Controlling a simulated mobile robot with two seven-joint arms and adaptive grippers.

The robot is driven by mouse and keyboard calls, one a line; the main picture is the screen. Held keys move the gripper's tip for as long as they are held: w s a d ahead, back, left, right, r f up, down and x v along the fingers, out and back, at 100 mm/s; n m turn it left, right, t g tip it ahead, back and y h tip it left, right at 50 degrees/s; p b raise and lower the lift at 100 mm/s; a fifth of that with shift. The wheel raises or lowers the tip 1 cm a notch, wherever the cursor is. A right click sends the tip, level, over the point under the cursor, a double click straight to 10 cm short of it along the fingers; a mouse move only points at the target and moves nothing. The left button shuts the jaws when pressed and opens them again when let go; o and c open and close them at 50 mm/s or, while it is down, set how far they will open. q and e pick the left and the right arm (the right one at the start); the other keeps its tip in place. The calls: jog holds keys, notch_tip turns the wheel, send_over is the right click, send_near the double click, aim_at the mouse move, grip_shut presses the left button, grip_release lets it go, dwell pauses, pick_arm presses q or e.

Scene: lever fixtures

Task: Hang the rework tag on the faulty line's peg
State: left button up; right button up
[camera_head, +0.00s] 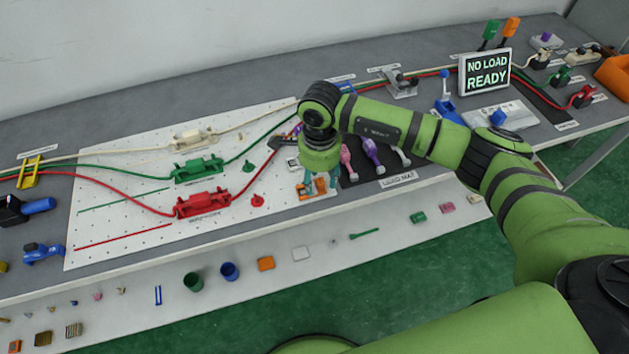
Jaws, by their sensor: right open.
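My right gripper (320,176) points down over the front edge of the bench, its fingers open around or just above a small orange item (315,188) on a pale base. The fingers partly hide this item, and I cannot tell whether it is the rework tag. On the white pegboard (120,225) run a white, a green and a red line, each with an inline block: white (193,138), green (197,169) and red (202,203). A green peg-like cone (249,167) and a red one (252,197) stand beside their blocks. My left gripper is out of view.
A display (485,71) reads "NO LOAD READY". Purple and pink levers (371,151) stand on a dark mat right of my gripper. A lower front shelf holds a green cup (193,282), a blue cup (229,271) and small parts. An orange bin (613,76) is at far right.

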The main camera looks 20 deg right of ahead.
jog(key=shift+s+f, duration=0.1)
jog(key=shift+f, duration=0.2)
jog(key=c, duration=0.8)
jog(key=shift+c, duration=0.2)
jog(key=shift+r, duration=0.1)
